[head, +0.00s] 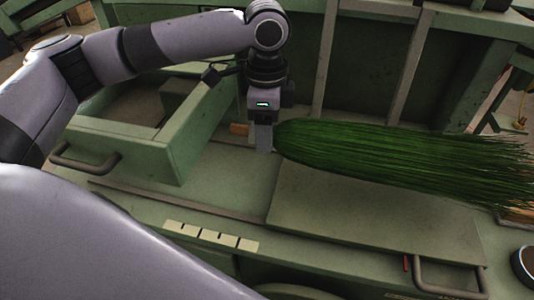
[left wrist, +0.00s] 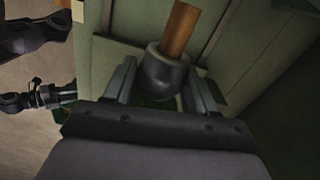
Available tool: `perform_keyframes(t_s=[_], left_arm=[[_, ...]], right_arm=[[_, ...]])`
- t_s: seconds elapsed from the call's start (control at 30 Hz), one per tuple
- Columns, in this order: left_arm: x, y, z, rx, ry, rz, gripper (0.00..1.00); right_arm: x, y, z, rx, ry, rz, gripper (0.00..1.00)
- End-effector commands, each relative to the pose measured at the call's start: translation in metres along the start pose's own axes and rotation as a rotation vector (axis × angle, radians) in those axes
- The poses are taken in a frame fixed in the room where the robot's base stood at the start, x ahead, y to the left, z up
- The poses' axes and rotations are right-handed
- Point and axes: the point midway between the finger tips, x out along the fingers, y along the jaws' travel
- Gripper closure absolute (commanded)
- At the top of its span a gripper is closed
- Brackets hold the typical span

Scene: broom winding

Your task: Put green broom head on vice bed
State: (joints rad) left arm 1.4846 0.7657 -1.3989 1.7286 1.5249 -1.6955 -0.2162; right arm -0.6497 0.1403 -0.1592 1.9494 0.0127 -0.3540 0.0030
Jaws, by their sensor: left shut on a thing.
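The green broom head (head: 390,155) is a long bundle of green bristles, lying sideways with its tips fanned out to the right. My left gripper (head: 263,145) points down at its narrow left end. In the left wrist view the gripper's fingers stand on both sides of a dark collar (left wrist: 166,78) with a wooden stub (left wrist: 180,28), and the gripper is shut on this end. The vice bed appears to be the flat raised green plate (head: 370,222) under the bristles. I cannot tell whether the bristles touch it. My right gripper cannot be made out.
An open green box (head: 150,150) with a handle stands left of the gripper. A green back wall with upright ribs (head: 408,70) rises behind the broom head. A curved handle (head: 450,280) sits at the front right. The bench strip left of the plate is clear.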

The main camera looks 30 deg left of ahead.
Motion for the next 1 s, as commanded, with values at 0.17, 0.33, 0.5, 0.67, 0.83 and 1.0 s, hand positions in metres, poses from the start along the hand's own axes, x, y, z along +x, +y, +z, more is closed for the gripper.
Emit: perform_keyframes(t_s=[0.17,0.33,0.5,0.67,0.83,1.0], left_arm=[[0.024,0.000,-0.001,0.000,0.003,-0.002,0.87],[0.040,0.000,0.000,0.000,0.001,-0.001,0.87],[0.064,0.000,-0.001,0.000,0.002,-0.001,0.87],[0.071,-0.001,-0.001,0.000,0.004,-0.003,0.87],[0.071,-0.001,-0.001,0.000,0.004,-0.003,0.87],[0.073,0.000,0.000,0.000,0.001,-0.001,0.19]], right_arm=[[0.000,0.000,0.000,0.000,0.000,0.000,0.57],[0.000,0.000,0.000,0.000,0.000,0.000,0.57],[-0.002,0.000,-0.002,0.000,0.000,0.000,0.57],[-0.002,0.000,-0.002,0.000,0.000,0.000,0.57],[-0.001,0.000,-0.002,0.000,0.000,0.000,0.57],[-0.001,0.000,-0.002,0.000,0.000,0.000,0.57]])
